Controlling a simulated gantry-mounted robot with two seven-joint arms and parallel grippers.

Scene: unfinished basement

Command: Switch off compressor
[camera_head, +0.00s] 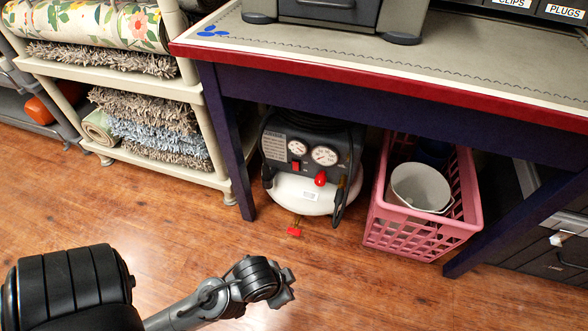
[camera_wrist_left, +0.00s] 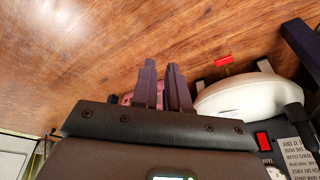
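The compressor (camera_head: 312,160) stands on the floor under the table, with a black top, two round gauges and a white tank. Its red switch (camera_head: 296,166) sits on the front panel below the left gauge, and a red knob (camera_head: 320,179) is to its right. My left gripper (camera_head: 288,286) is low in front of the compressor, apart from it and empty. In the left wrist view its two fingers (camera_wrist_left: 163,84) are close together with a narrow gap. The white tank (camera_wrist_left: 242,94) and the red switch (camera_wrist_left: 263,141) show to their right. My right gripper is not in view.
The table (camera_head: 400,99) overhangs the compressor, with a dark leg (camera_head: 228,140) at its left. A pink crate (camera_head: 420,237) holding a white bucket (camera_head: 420,186) stands to the right. A shelf (camera_head: 150,165) with rugs is at left. The wooden floor in front is clear.

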